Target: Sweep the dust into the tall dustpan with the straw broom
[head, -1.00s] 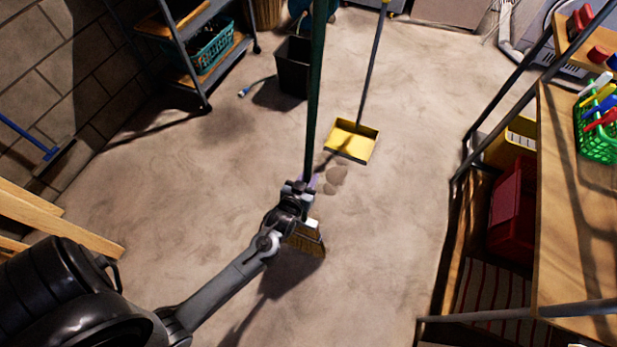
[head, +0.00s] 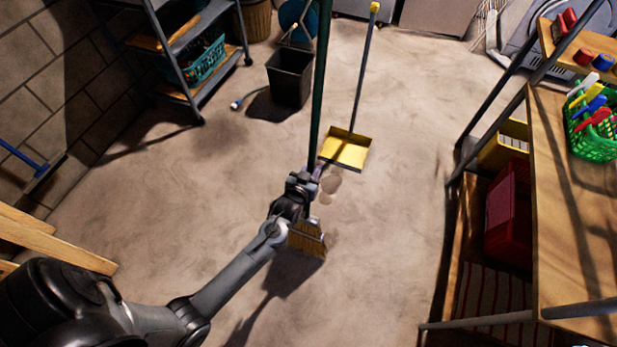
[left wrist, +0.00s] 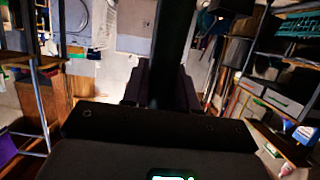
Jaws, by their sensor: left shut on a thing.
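The straw broom has a long dark green handle (head: 319,90) and a tan straw head (head: 306,238). My left gripper (head: 308,182) is shut on the handle and holds the broom upright, its head low near the floor. In the left wrist view the dark handle (left wrist: 175,50) passes between the fingers. The tall yellow dustpan (head: 345,150) rests on the floor beyond the broom, its long grey handle standing up. A brownish dust patch (head: 329,186) lies between broom head and dustpan, partly hidden by the gripper. My right gripper is not in view.
A black bin (head: 290,77) stands behind the broom, near a grey shelf cart (head: 168,50) at the back left. A wooden workbench (head: 570,230) with a green basket (head: 592,140) lines the right side. Wooden planks (head: 55,240) lie at the left. Floor around the dustpan is mostly clear.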

